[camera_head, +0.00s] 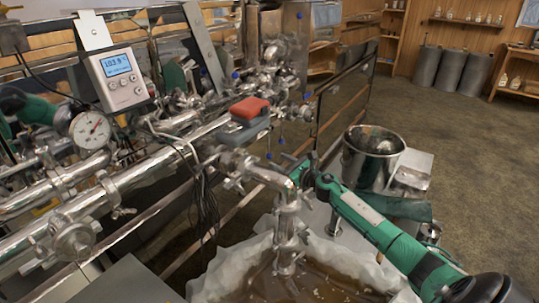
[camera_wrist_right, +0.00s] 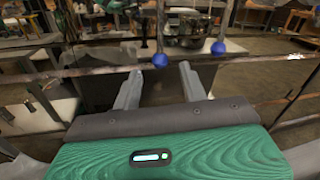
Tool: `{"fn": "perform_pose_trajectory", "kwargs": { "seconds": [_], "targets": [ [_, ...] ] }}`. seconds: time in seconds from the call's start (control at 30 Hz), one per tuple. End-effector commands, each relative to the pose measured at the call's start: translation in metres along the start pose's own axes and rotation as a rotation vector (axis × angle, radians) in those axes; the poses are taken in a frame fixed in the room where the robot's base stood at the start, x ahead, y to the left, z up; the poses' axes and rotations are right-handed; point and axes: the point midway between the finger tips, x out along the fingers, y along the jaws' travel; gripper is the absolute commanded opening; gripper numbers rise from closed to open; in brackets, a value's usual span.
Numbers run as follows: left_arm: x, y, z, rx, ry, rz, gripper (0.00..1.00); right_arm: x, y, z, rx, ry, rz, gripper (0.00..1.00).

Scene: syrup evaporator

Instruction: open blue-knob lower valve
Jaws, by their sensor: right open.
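Two blue knobs hang on thin rods below the pipework in the head view, one at the right (camera_head: 282,140) and one lower left (camera_head: 268,156). In the right wrist view, one blue knob (camera_wrist_right: 160,60) appears between the fingertips and another (camera_wrist_right: 218,47) sits to the right, outside them. My right gripper (camera_head: 291,161) is open and empty, close to these knobs; its spread fingers show in the wrist view (camera_wrist_right: 158,82). I see no contact with either knob. My left arm enters at the left edge; its gripper end (camera_head: 66,113) is mostly hidden by the gauge.
Steel pipework (camera_head: 150,170) runs across the left, with a red-handled part (camera_head: 250,108). A curved pipe (camera_head: 268,176) drops into a lined basin of brown liquid (camera_head: 310,281) beside my right forearm. A steel pot (camera_head: 372,158) stands behind that arm. Floor at right is open.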

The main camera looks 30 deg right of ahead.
Motion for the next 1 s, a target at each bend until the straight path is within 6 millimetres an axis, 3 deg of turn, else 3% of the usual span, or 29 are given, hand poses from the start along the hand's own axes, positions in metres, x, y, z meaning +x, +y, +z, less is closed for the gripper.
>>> {"fn": "perform_pose_trajectory", "kwargs": {
  "seconds": [0.2,0.4,0.87,1.0],
  "targets": [
    [-0.005,-0.001,0.014,0.001,-0.018,-0.001,0.42,0.031,0.000,0.002,0.001,-0.001,-0.001,0.43],
    [-0.007,0.000,0.021,0.002,-0.026,0.000,0.42,0.051,0.000,0.001,0.000,-0.001,0.000,0.43],
    [-0.009,0.000,0.015,0.002,-0.017,0.000,0.42,0.059,0.000,0.000,-0.001,0.000,0.000,0.43],
    [-0.009,0.000,0.015,0.002,-0.017,0.000,0.42,0.059,0.000,0.000,-0.001,0.000,0.000,0.15]
  ]
}}
